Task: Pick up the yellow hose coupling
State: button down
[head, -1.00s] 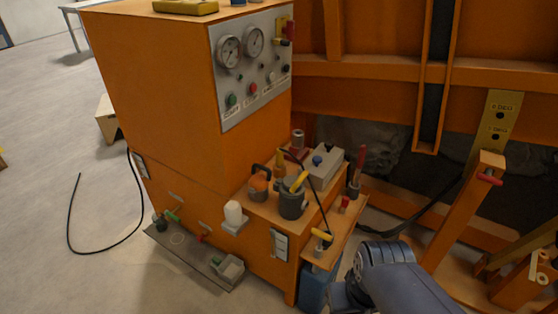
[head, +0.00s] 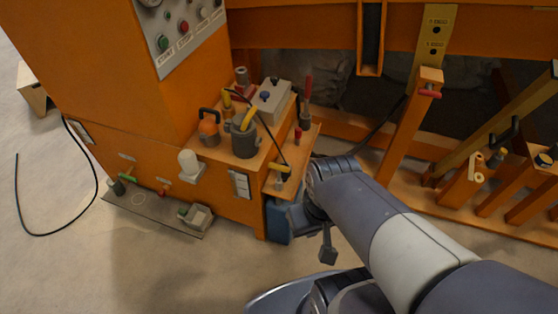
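Several yellow pieces show in the head view, and I cannot tell for sure which is the hose coupling. One yellow piece (head: 248,118) leans in a dark grey cup (head: 244,143) on the orange bench. A small yellow piece (head: 279,167) sits on the lower side shelf (head: 290,184), and another yellow piece (head: 228,99) stands behind the cup. My gripper (head: 328,254) appears as a dark part hanging below my wrist, in front of the bench and apart from all these pieces. Its fingers are too small and dark to read.
A grey box with a blue knob (head: 272,100) and an orange can with a dark handle (head: 209,127) share the bench top. A white cup (head: 189,163) sits on a side bracket. A blue container (head: 278,219) stands below the shelf. Open floor (head: 180,270) lies in front.

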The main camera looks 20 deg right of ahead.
aim_at(226, 95)
jog(key=i+j+z, duration=0.15)
jog(key=i+j, duration=0.2)
jog(key=i+j+z, duration=0.15)
jog(key=i+j, duration=0.15)
jog(key=j, duration=0.2)
jog(key=i+j+z, duration=0.15)
jog(key=j, duration=0.35)
jog(key=i, duration=0.1)
